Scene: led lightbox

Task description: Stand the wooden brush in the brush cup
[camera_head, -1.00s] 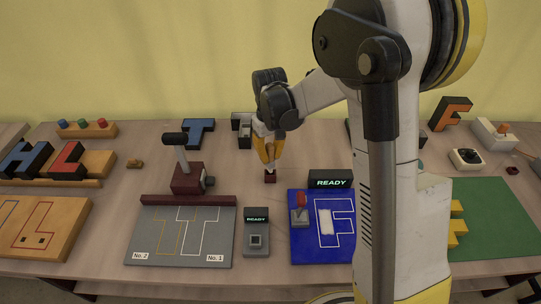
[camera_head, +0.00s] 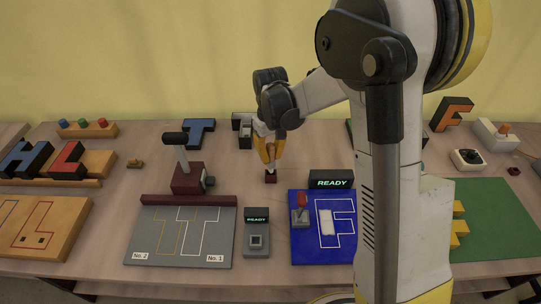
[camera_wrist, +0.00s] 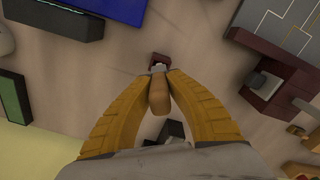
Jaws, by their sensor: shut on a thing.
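My gripper (camera_head: 270,164) is shut on the wooden brush (camera_wrist: 159,95), whose tan handle shows between the yellow fingers in the wrist view. The handle's end points toward the wrist camera, and a pale part shows at its far end near the fingertips (camera_wrist: 159,72). A small dark red brush cup (camera_head: 270,177) stands on the table directly below the fingertips. The cup also shows in the wrist view (camera_wrist: 161,58), just beyond the brush's far end. The fingers hide most of the brush, and I cannot tell whether its tip is inside the cup.
A dark red stand with a black-ended lever (camera_head: 187,178) is left of the cup. A blue F board (camera_head: 345,252) with a READY display (camera_head: 331,180) lies to the right. A grey button box (camera_head: 257,235) is in front. Bare table surrounds the cup.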

